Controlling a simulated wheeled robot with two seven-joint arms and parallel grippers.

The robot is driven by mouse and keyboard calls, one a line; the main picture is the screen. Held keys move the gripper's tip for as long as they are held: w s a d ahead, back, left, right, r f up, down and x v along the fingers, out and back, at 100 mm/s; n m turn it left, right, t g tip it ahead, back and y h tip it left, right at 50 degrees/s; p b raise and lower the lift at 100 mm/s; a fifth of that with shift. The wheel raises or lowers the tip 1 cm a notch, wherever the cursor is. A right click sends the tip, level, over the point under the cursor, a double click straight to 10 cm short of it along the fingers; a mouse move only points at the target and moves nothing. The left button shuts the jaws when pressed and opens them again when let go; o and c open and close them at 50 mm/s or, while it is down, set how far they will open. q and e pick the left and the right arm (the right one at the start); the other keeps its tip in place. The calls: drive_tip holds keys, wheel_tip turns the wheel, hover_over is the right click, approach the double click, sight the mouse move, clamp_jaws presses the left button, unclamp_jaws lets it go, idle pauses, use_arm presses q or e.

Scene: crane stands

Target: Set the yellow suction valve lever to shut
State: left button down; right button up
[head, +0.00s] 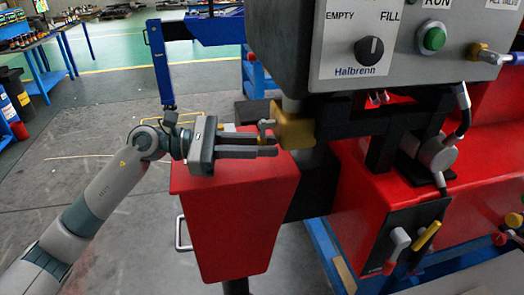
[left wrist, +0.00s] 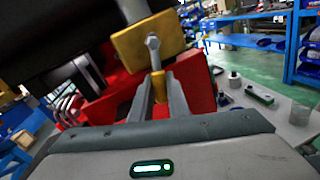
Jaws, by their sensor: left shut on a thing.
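The brass-yellow valve body (head: 293,127) sits under the grey control box in the head view. It also shows at the top of the left wrist view (left wrist: 148,40). A silver lever arm comes off its face, and the yellow lever (left wrist: 158,88) has its grip between my left fingers. My left gripper (head: 276,146) comes in from the left, just left of the valve body. It also shows in the left wrist view (left wrist: 160,95), shut on the lever's yellow grip. The fingers hide part of the grip. My right gripper is not in view.
A grey control box (head: 397,40) with a black knob and a green button hangs above right. A red housing (head: 235,215) stands below my gripper. A lower black panel (head: 410,240) carries white-red and yellow handles. Floor at the left is open.

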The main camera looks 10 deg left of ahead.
use_arm(q)
drive_tip(key=c, duration=1.7)
unclamp_jaws()
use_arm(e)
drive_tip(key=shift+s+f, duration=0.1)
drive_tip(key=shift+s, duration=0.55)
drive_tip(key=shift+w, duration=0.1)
